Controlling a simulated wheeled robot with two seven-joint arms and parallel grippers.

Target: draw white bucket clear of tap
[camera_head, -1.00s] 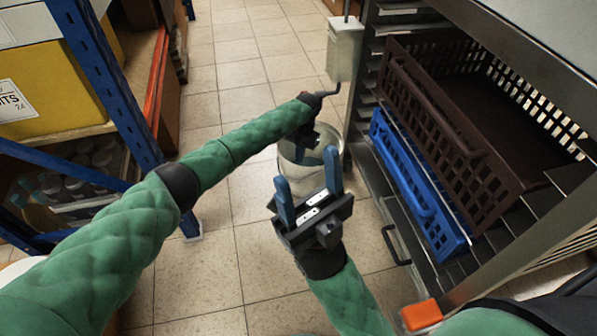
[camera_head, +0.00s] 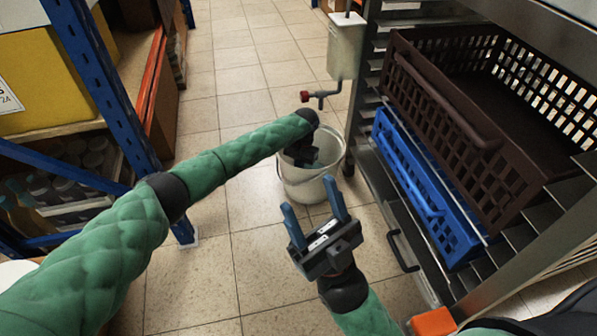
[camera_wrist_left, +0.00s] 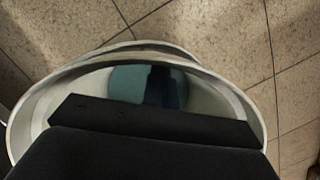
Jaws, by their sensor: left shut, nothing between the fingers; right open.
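The white bucket (camera_head: 306,188) stands upright on the tiled floor in the head view, its wire handle hanging at the front. The tap (camera_head: 320,96), with a red knob, is beyond the bucket and above it. My left gripper (camera_head: 301,157) reaches down at the bucket's mouth, shut with nothing between its fingers. In the left wrist view, the bucket's rim (camera_wrist_left: 28,112) curves around my dark gripper (camera_wrist_left: 163,92), with blue fingers inside the mouth. Whether it touches the wall cannot be told. My right gripper (camera_head: 310,198) is open and empty, in front of the bucket in the picture.
The tap hangs below a pale tank (camera_head: 346,45). On the right, a metal rack holds a brown crate (camera_head: 440,100) and a blue crate (camera_head: 415,180). On the left stands a shelf with a blue post (camera_head: 98,85).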

